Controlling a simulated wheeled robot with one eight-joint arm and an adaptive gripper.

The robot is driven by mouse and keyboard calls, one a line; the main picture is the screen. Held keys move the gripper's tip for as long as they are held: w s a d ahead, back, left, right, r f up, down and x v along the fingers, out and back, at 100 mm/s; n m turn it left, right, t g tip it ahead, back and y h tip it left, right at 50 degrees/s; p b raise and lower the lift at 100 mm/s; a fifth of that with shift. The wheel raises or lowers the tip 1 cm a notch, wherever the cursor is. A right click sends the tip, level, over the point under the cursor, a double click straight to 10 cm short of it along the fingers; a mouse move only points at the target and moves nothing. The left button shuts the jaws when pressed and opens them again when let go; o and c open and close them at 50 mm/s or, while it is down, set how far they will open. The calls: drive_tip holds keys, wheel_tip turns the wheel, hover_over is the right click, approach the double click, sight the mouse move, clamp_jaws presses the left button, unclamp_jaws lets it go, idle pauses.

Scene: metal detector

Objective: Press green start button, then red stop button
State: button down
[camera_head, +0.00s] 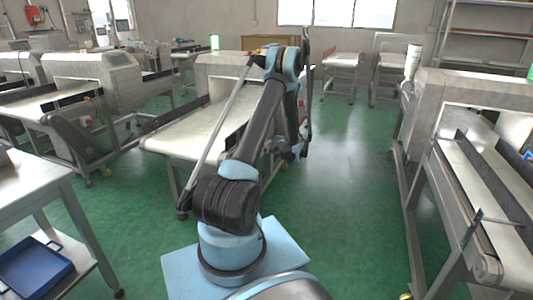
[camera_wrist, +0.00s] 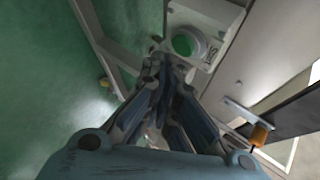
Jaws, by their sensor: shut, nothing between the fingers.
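A round green button (camera_wrist: 183,45) in a pale ring shows on a light grey control box (camera_wrist: 205,15) at the top of the wrist view. My gripper (camera_wrist: 168,62) is shut and empty, its fingertips just below the green button in the picture. I cannot tell whether they touch the button or its box. In the head view my gripper (camera_head: 288,154) hangs low beside the middle metal detector (camera_head: 222,70), which has a white conveyor. My arm hides part of that machine.
An orange-tipped fitting (camera_wrist: 260,133) sticks out beside the machine frame in the wrist view. Another conveyor machine (camera_head: 465,90) stands at the right. A table (camera_head: 35,185) with a blue tray (camera_head: 35,268) below is at the left. Green floor (camera_head: 350,190) is clear between the machines.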

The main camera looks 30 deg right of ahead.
drive_tip(key=s+d, duration=0.3)
drive_tip(key=shift+s+d, duration=0.1)
drive_tip(key=shift+s, duration=0.3)
idle(1.6)
drive_tip(key=w+d+f, duration=0.3)
drive_tip(key=d, duration=0.6)
drive_tip(key=shift+w+d, duration=0.15)
drive_tip(key=shift+d, duration=0.2)
drive_tip(key=shift+w, duration=0.1)
drive_tip(key=w+a, duration=0.5)
drive_tip(key=w, duration=0.1)
drive_tip(key=shift+w+a, duration=0.3)
drive_tip(key=shift+a, duration=0.1)
idle(1.3)
